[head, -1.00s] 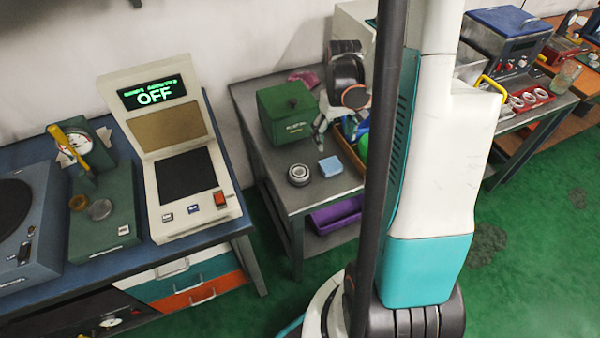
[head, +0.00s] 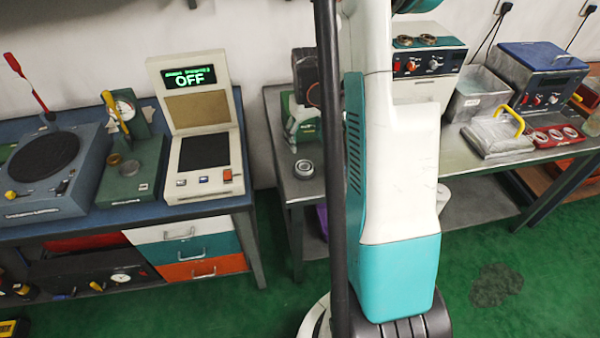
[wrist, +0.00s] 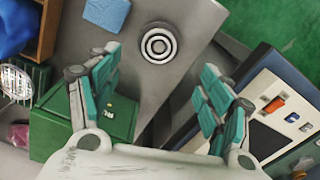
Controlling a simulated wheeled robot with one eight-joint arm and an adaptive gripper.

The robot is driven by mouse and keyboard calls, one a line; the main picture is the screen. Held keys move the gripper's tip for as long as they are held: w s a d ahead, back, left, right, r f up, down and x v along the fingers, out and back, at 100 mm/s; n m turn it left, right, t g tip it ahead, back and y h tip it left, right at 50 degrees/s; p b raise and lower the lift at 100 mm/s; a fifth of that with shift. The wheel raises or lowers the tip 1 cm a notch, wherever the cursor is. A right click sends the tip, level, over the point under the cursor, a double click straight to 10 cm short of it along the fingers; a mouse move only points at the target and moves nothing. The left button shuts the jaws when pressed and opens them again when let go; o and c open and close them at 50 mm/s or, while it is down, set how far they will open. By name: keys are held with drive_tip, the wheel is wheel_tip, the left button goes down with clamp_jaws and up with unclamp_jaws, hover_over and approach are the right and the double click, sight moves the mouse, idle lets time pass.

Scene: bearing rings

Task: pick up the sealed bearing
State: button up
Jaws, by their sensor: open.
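The sealed bearing (head: 304,169), a round grey ring with dark and light circles, lies flat on the grey metal bench (head: 284,184) near its front left. In the wrist view the bearing (wrist: 158,43) shows face-on at the top middle. My gripper (wrist: 160,62) is open, with its teal-padded fingers apart to the lower left and lower right of the bearing. Nothing is between the fingers. In the head view my gripper (head: 300,130) is above the bench, behind the bearing and partly hidden by my arm.
A blue sponge (wrist: 107,12) lies beside the bearing. A green box (wrist: 60,130) stands close to the left finger. The cream tester reading OFF (head: 197,120) is on the blue bench to the left.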

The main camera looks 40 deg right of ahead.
drive_tip(key=b, duration=0.2)
hover_over(305, 167)
wheel_tip(305, 167, down, 7)
drive_tip(key=shift+s+r, duration=0.15)
wheel_tip(305, 167, down, 5)
drive_tip(key=shift+f+b, duration=0.1)
drive_tip(key=shift+b, duration=1.05)
drive_tip(key=c, duration=1.1)
